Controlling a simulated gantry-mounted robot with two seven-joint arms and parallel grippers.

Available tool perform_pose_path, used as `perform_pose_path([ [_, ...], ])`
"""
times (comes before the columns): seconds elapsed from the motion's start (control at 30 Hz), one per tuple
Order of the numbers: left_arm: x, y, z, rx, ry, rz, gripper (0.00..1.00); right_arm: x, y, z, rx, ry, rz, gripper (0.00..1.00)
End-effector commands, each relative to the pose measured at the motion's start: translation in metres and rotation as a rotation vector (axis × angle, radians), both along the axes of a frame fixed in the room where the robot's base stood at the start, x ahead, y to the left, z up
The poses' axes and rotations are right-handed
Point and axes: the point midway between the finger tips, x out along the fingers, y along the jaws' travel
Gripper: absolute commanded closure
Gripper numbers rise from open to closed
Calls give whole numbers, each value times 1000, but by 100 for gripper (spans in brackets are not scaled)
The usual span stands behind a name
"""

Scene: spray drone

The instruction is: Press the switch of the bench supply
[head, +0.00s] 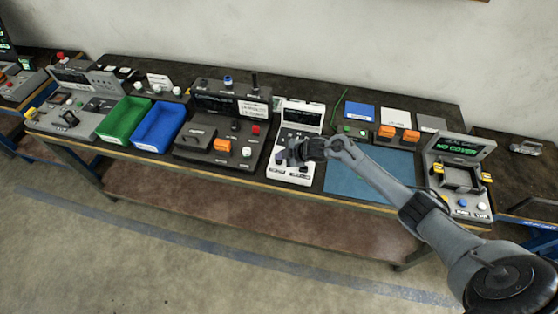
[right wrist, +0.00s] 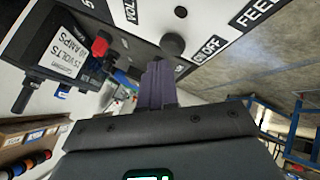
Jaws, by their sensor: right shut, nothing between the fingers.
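The bench supply (head: 290,172) is a white unit with a dark screen at its back, standing mid-bench in the head view. In the right wrist view its white panel (right wrist: 150,18) fills the top, with a dark round button (right wrist: 173,45) beside an "ON/OFF" label (right wrist: 208,48). My right gripper (head: 290,154) is over the supply's panel in the head view. In the right wrist view its shut, empty fingers (right wrist: 158,66) end close to the dark button; I cannot tell whether they touch it. The gripper hides part of the panel in the head view. My left gripper is not in view.
A dark console (head: 228,130) with orange and red controls stands left of the supply. Green (head: 124,118) and blue (head: 160,125) bins are further left. A blue mat (head: 350,178) lies to the right, before a grey "NO COVER" unit (head: 456,147).

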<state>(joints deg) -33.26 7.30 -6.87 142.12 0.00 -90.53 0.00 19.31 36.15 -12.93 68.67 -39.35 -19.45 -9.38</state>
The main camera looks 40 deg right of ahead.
Motion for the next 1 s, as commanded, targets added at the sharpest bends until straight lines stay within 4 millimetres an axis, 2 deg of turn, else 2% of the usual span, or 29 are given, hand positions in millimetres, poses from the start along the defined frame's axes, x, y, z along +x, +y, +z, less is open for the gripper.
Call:
perform_pose_path([
  [0.57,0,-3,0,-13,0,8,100,0,0,0,0,0,0,100],
  [1.0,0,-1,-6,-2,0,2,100,0,0,-9,-1,-1,0,100],
])
